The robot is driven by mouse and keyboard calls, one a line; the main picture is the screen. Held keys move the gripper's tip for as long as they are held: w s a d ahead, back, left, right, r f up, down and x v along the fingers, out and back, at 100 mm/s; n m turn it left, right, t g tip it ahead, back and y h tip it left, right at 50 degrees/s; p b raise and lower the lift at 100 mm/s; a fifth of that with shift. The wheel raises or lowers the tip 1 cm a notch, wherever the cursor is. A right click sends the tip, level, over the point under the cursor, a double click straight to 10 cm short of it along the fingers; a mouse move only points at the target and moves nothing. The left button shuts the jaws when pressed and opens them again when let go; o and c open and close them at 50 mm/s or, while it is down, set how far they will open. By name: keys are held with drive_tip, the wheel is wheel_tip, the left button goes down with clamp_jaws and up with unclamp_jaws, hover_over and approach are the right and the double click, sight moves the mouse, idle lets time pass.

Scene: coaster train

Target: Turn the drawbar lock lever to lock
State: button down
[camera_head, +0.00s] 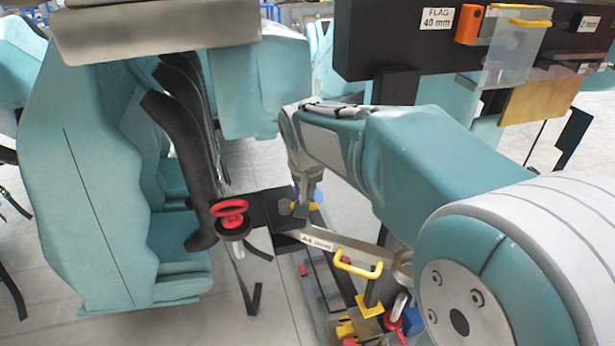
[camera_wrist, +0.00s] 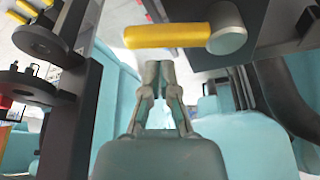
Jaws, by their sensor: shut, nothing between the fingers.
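In the wrist view, a yellow lever handle (camera_wrist: 165,36) lies roughly level across the upper middle. Its right end meets a grey round hub (camera_wrist: 228,38) by a dark block. I take it for the drawbar lock lever. My gripper (camera_wrist: 160,68) is shut and empty, with its fingertips just below the handle in the picture; I cannot tell whether they touch it. In the head view, my arm comes in from the right and bends down near the centre. Small yellow parts (camera_head: 285,206) show below the wrist beside a dark block; the fingertips are not clear there.
In the head view, a red handwheel (camera_head: 230,211) stands left of the dark block. A grey labelled bar (camera_head: 340,247) and a yellow handle (camera_head: 357,268) lie below my arm. Teal seats (camera_head: 110,170) fill the left. A black post (camera_wrist: 75,115) stands left in the wrist view.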

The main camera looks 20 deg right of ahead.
drive_tip(key=shift+s+a, duration=0.2)
drive_tip(key=shift+s, duration=0.55)
drive_tip(key=shift+s+a+f+m+h, duration=0.1)
drive_tip(key=shift+s+m+h, duration=0.25)
drive_tip(key=shift+m, duration=0.65)
drive_tip(key=m, duration=0.1)
drive_tip(key=s+m, duration=0.1)
drive_tip(key=m+g+h, duration=0.1)
drive_tip(key=m, duration=0.1)
drive_tip(key=shift+s+a, duration=0.3)
drive_tip(key=shift+s, duration=0.05)
drive_tip(key=m, duration=0.1)
drive_tip(key=s+m+g, duration=0.1)
drive_tip(key=shift+a+m+h, duration=0.25)
drive_tip(key=shift+a+m, duration=0.1)
drive_tip(key=shift+m, duration=0.05)
drive_tip(key=a+m, duration=0.1)
drive_tip(key=m, duration=0.1)
drive_tip(key=s+m+g, duration=0.1)
drive_tip(key=m, duration=0.1)
drive_tip(key=shift+s+a, duration=0.1)
drive_tip(key=shift+a, duration=0.35)
